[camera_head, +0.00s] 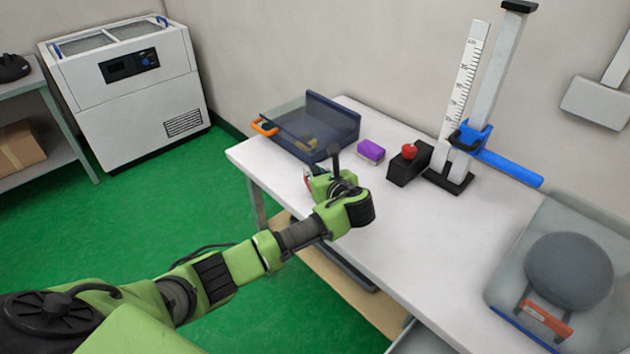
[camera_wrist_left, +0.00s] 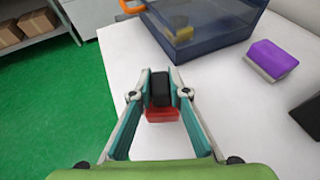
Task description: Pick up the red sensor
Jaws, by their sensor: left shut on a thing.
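The red sensor (camera_wrist_left: 162,115) is a small block with a black part (camera_wrist_left: 161,88) at its far end, in the left wrist view. My left gripper (camera_wrist_left: 160,90) is shut on it, with the teal finger pads at either side of the black part. In the head view my left gripper (camera_head: 312,176) is over the near left part of the white table, and the arm mostly hides the sensor. I cannot tell whether the sensor touches the table. My right gripper is not in view.
A dark blue clear-sided bin (camera_head: 335,122) with an orange handle (camera_head: 264,127) stands behind the gripper. A purple block (camera_head: 370,152), a black block with a red ball (camera_head: 409,152) and the drop tower (camera_head: 463,85) stand farther right. The table's middle (camera_head: 420,225) is clear.

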